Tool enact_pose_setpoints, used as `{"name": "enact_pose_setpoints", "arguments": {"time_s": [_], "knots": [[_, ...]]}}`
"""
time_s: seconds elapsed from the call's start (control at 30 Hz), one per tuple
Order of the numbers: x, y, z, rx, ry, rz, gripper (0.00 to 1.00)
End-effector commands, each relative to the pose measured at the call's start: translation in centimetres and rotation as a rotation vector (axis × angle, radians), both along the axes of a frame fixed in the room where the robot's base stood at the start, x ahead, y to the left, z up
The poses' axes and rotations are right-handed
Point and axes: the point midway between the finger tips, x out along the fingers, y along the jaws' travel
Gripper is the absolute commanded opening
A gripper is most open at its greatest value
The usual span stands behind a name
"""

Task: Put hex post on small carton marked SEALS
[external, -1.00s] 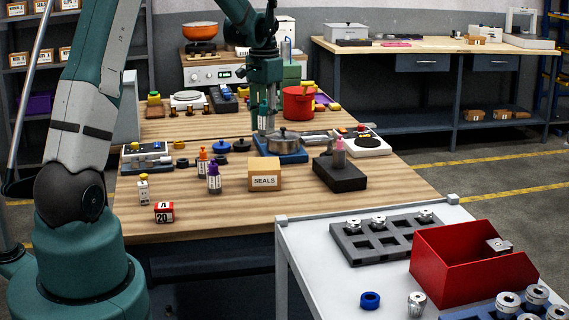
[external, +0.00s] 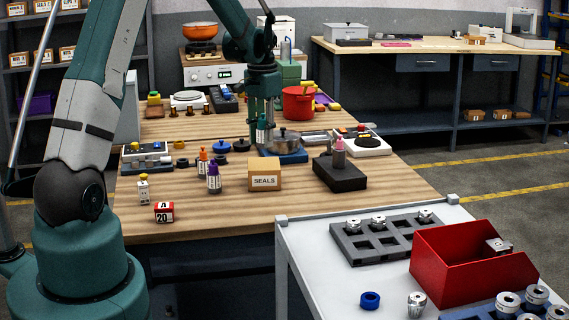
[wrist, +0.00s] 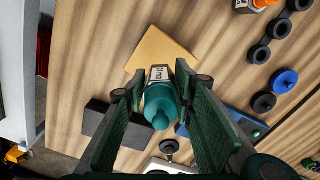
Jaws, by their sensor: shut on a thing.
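The small carton marked SEALS (external: 264,174) sits near the front middle of the wooden bench, and its tan top shows in the wrist view (wrist: 150,52). My gripper (external: 264,128) is behind it, above the bench. The carton lies beyond the bottle in the wrist view. I cannot pick out a hex post with certainty. A metal piece (external: 416,304) stands on the white trolley.
A black block (external: 339,174) holding a pink-topped bottle is right of the carton. Purple-topped (external: 214,178) and orange-topped (external: 202,162) bottles stand left of it. Bench space in front of the carton is clear.

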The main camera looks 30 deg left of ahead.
Motion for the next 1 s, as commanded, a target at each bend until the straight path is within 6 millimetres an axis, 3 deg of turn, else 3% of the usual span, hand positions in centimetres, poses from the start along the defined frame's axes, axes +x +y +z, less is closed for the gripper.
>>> {"name": "enact_pose_setpoints", "arguments": {"time_s": [0.2,0.63,1.0], "knots": [[0.0,0.0,-1.4,0.0,0.0,0.0,0.0],[0.0,0.0,-1.9,0.0,0.0,0.0,0.0],[0.0,0.0,-5.0,0.0,0.0,0.0,0.0]]}}
